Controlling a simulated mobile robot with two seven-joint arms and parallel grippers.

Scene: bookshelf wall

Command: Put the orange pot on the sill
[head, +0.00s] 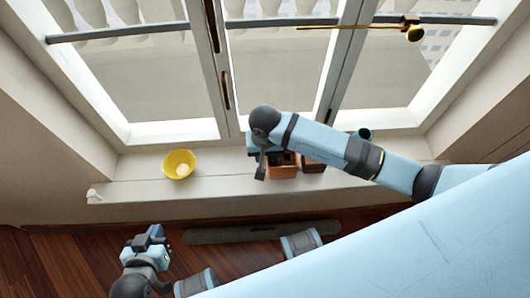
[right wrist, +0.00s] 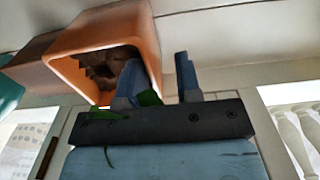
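The orange pot (head: 284,171) is on the pale window sill (head: 225,187) in the head view, partly hidden by my right gripper (head: 263,165). In the right wrist view the pot (right wrist: 82,78) shows its square mouth with dark soil inside and some green leaf near the fingers. My right gripper (right wrist: 168,80) has one finger at the pot's mouth and the other outside its wall. A gap shows between the fingers, so it looks open around the rim. My left gripper (head: 150,236) is low at the left, above the floor, away from the pot; its fingers are unclear.
A yellow bowl (head: 178,164) with a pale thing in it stands on the sill to the left. A brown pot (head: 313,166) stands close to the right of the orange pot. A teal pot (head: 364,133) is further right. The sill between bowl and orange pot is clear.

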